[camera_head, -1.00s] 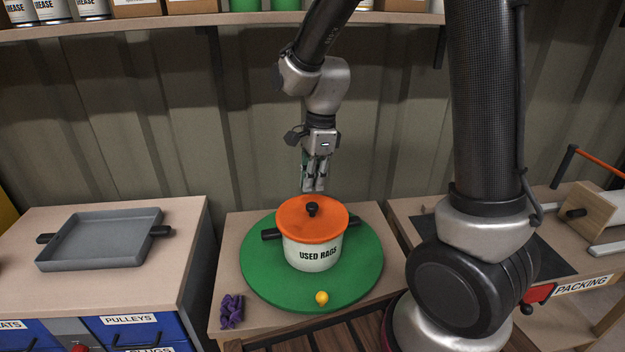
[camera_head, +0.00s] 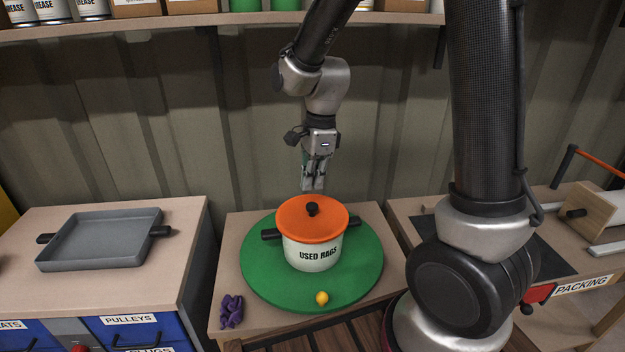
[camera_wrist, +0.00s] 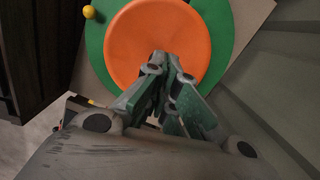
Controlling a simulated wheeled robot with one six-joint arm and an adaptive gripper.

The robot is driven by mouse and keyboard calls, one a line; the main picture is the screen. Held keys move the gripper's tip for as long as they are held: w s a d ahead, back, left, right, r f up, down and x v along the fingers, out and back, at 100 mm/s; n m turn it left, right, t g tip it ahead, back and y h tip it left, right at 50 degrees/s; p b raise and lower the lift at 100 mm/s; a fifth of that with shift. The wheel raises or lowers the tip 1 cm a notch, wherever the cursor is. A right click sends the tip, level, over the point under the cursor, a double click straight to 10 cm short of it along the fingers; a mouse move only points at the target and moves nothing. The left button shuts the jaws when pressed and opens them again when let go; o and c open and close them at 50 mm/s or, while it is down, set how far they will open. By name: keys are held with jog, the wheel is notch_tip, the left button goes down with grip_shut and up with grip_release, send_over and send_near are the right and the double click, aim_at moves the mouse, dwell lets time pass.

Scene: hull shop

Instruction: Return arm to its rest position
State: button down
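My gripper (camera_head: 314,184) hangs pointing down in the head view, above the back of a lidded pot and apart from it. Its fingers are close together and nothing shows between them. In the wrist view the fingers (camera_wrist: 165,75) appear over the orange lid (camera_wrist: 150,25). The white pot (camera_head: 312,256), marked USED RAGS, stands upright with its orange lid (camera_head: 300,222) on top. The lid has a black knob. The pot sits on a round green mat (camera_head: 262,275).
A small yellow object (camera_head: 321,298) lies on the mat's front. A purple object (camera_head: 231,311) lies at the table's front left corner. A grey tray (camera_head: 100,240) sits on the left cabinet. A shelf (camera_head: 200,19) with cans runs above. A PACKING bench (camera_head: 580,284) stands right.

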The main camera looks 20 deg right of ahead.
aim_at(311, 205)
jog(key=shift+f, duration=0.1)
jog(key=shift+f, duration=2.35)
jog(key=shift+r, duration=3.55)
